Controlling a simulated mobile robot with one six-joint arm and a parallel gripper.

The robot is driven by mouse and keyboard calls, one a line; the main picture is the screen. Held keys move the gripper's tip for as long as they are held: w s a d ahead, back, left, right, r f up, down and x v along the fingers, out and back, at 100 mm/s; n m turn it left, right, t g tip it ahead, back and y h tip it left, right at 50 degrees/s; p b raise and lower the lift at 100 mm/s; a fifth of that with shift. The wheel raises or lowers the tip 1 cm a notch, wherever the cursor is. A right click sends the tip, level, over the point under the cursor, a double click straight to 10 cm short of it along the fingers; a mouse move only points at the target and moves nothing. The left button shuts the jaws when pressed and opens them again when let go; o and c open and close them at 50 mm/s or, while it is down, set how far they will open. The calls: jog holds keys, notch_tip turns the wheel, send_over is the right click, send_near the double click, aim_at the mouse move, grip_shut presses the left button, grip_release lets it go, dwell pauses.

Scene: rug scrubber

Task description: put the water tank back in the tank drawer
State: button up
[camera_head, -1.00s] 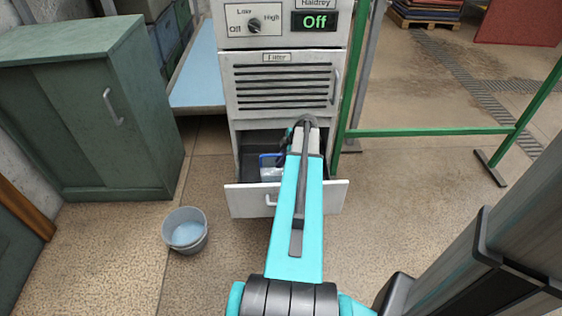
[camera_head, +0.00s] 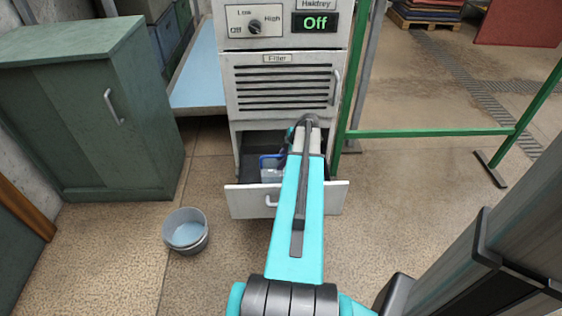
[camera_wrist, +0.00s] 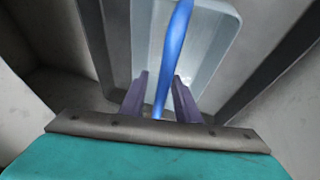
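The water tank (camera_head: 270,175) is a pale, translucent box with a blue handle (camera_head: 267,160). It sits inside the pulled-out tank drawer (camera_head: 247,201) at the bottom of the grey machine, partly hidden by my arm. In the wrist view the pale tank (camera_wrist: 208,55) lies between the drawer walls, and its blue handle (camera_wrist: 172,55) runs up between my fingers. My gripper (camera_wrist: 160,98) is open, with a gap on both sides of the handle. The head view hides the fingertips behind my arm.
Grey buckets (camera_head: 186,230) stand on the floor left of the drawer. A green cabinet (camera_head: 85,110) is at left and a green rail (camera_head: 430,132) at right.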

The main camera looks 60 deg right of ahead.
jog(key=p+v, duration=0.2)
jog(key=v, duration=0.9)
jog(key=shift+r, duration=0.2)
jog(key=shift+r, duration=0.1)
dwell(0.3)
